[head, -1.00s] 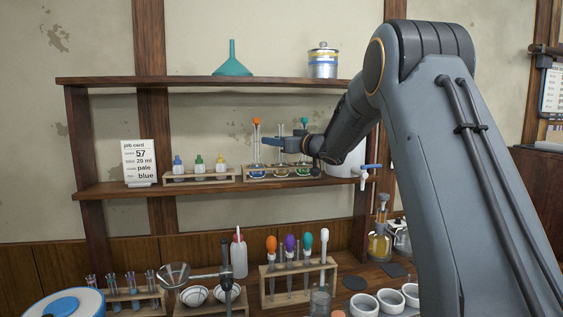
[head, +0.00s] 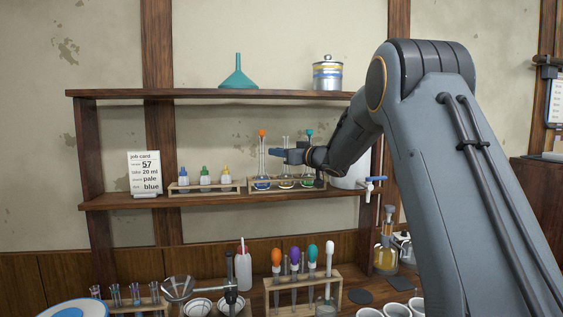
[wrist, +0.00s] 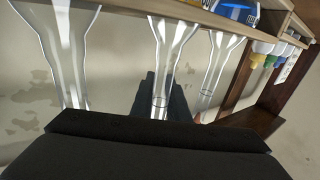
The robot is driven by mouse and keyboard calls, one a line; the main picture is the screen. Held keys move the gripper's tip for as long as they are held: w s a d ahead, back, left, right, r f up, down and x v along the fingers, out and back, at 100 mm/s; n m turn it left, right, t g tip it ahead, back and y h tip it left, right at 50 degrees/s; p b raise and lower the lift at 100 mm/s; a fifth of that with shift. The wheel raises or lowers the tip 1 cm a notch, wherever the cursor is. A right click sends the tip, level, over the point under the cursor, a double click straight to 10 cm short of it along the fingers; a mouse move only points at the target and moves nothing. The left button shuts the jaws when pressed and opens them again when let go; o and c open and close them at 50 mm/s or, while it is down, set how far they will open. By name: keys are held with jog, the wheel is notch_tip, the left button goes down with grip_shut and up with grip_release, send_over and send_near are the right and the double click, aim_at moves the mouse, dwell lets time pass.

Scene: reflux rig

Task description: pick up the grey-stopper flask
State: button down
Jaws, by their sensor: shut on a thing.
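Three tall-necked flasks stand in a wooden rack (head: 253,190) on the middle shelf. The left one (head: 262,160) has an orange stopper and blue liquid; the right one (head: 309,160) has a teal stopper and green liquid. The middle flask (head: 285,184) has amber liquid; its stopper is hard to make out and I cannot confirm it is grey. My gripper (head: 286,156) is shut on the middle flask's neck, which also shows in the wrist view (wrist: 161,80) between the dark jaws (wrist: 160,108). The flask looks upright and still in the rack.
Neighbouring flasks stand close on both sides. Dropper bottles (head: 204,176) in a rack and a job card (head: 145,172) are to the left. The upper shelf (head: 200,94) is above, with a teal funnel (head: 238,74) and a tin (head: 327,73). A white container with a tap (head: 351,175) is at right.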

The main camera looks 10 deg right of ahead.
jog(key=shift+s+r, duration=0.1)
jog(key=shift+r, duration=0.05)
notch_tip(320, 180, up, 7)
jog(key=b, duration=0.2)
jog(key=s+b, duration=0.4)
jog(key=s, duration=1.5)
jog(key=shift+s+b, duration=0.35)
jog(key=shift+b, duration=0.05)
jog(key=shift+f, duration=0.2)
